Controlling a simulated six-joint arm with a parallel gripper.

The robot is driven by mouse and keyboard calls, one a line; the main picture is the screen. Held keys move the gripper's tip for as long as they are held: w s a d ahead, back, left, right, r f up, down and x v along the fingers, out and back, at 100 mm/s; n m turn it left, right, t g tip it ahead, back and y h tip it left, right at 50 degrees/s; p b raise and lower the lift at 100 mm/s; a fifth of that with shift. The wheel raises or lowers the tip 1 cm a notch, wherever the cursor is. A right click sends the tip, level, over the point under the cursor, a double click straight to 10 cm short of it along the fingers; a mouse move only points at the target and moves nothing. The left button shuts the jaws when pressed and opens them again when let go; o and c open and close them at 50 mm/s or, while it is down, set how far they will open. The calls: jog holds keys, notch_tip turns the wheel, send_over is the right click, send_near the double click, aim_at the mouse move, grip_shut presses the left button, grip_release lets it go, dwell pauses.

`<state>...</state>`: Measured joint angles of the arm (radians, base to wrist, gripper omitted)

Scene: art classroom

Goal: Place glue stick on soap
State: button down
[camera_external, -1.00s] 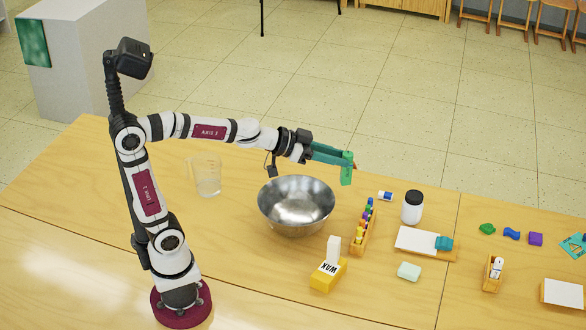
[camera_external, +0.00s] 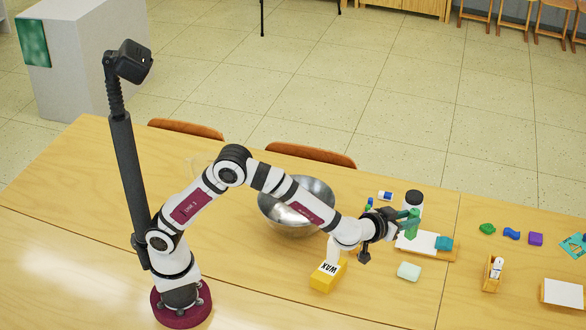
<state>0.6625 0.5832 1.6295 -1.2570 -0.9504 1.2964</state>
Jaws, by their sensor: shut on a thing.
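My gripper (camera_external: 408,218) is shut on the green glue stick (camera_external: 412,226), which it holds roughly upright above the table. The fingers partly cover the upper part of the glue stick. The soap (camera_external: 409,271) is a pale mint block lying flat on the table, below the glue stick in the picture. The glue stick and the soap are apart. Nothing lies on top of the soap.
A tray with white paper (camera_external: 420,241) and a teal object (camera_external: 444,243) lies behind the soap. The yellow wax box (camera_external: 327,277) and metal bowl (camera_external: 285,213) stand left. A dark-lidded white jar (camera_external: 413,199) stands behind the gripper. Table front of the soap is clear.

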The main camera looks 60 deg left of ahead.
jog(key=s+d+f+n+y, duration=0.2)
jog(key=s+d+f, duration=0.1)
jog(key=d+f, duration=0.3)
jog(key=w+a+f, duration=0.8)
jog(key=f, duration=0.4)
jog(key=shift+w+a+g, duration=0.3)
jog(key=shift+w+a, duration=0.1)
jog(key=shift+f, duration=0.15)
jog(key=c, duration=0.6)
grip_release()
